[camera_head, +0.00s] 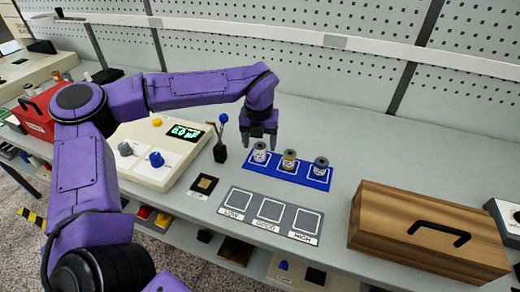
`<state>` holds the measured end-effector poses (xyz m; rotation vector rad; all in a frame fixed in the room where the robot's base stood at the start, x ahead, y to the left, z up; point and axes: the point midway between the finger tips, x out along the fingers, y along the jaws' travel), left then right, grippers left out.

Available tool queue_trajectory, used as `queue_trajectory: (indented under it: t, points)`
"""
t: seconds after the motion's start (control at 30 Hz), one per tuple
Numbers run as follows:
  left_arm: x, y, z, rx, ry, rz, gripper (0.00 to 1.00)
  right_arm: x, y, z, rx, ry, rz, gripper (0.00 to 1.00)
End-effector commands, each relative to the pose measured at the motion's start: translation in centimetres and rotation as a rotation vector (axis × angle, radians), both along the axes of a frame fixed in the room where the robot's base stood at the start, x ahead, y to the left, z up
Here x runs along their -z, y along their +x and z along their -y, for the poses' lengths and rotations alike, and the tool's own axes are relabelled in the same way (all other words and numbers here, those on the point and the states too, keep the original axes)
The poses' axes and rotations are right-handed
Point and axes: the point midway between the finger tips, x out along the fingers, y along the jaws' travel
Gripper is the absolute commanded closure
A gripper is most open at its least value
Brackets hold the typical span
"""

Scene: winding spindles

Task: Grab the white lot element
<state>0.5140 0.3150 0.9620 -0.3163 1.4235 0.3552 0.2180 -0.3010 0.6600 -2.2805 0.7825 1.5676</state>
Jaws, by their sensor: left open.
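A blue tray (318,182) on the grey bench holds three small spools in a row. A white one (260,153) stands at its left end, a yellow one (289,160) in the middle, and another whitish one with a dark top (320,167) at the right. My left gripper (260,141) points down just above and behind the left white spool. It is open, with no spool held. I cannot tell whether its fingertips touch that spool. My right gripper is not in view.
A grey plate with three white squares (269,215), labelled along its front, lies before the tray. A wooden box (428,233) stands right. A beige meter (158,150) and a small stand (220,153) are left. A pegboard wall (350,70) rises behind.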

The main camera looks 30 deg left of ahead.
Motion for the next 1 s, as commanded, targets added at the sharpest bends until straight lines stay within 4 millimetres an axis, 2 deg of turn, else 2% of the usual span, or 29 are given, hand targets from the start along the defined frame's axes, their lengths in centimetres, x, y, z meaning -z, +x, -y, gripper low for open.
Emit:
queue_trajectory:
  t: [0.07,0.2,0.47,0.6,0.63,0.67,1.0]
  points:
    - [1.2,0.2,-0.3,0.002,0.000,-0.005,0.31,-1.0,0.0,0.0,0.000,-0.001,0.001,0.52]
    - [3.4,0.4,-0.3,0.002,-0.001,-0.003,0.31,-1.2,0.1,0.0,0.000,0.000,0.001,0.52]
    - [3.9,0.6,-0.3,0.003,0.000,0.000,0.31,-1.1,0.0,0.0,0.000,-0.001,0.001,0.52]
    - [3.9,0.6,-0.3,0.004,0.000,0.000,0.76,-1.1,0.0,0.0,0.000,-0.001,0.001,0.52]
    - [3.9,0.6,-0.3,0.003,0.000,-0.001,0.86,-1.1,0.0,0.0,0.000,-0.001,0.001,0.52]
    - [3.9,0.6,-0.3,0.003,0.000,-0.001,0.91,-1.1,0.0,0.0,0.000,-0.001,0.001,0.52]
    - [3.5,0.6,-0.3,0.004,0.000,0.001,0.92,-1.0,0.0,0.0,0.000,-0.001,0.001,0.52]
